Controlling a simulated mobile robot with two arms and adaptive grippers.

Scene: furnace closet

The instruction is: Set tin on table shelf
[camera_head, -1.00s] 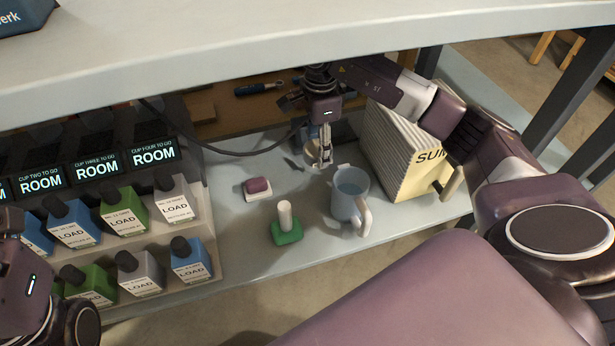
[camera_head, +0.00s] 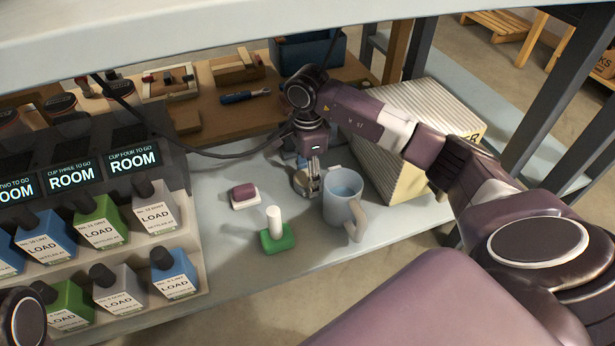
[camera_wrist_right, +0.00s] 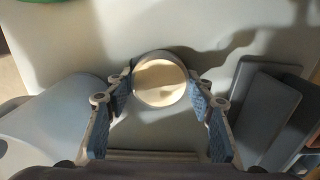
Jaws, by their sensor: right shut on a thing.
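The tin (camera_head: 300,182) is a small round container with a pale, cream-coloured inside. In the wrist view the tin (camera_wrist_right: 161,80) sits between the blue-padded fingers. My right gripper (camera_head: 313,186) points down and is shut on it, low over the pale grey table shelf (camera_head: 225,272). The gripper fingers (camera_wrist_right: 163,92) press on both sides of the tin. I cannot tell whether its bottom touches the shelf. My left gripper is out of view; only a rounded part of my left arm shows at the lower left.
A light blue mug (camera_head: 339,207) stands just right of the tin. LOAD-labelled bottles (camera_head: 100,222) fill the left side. The tabletop (camera_head: 200,45) overhangs above.

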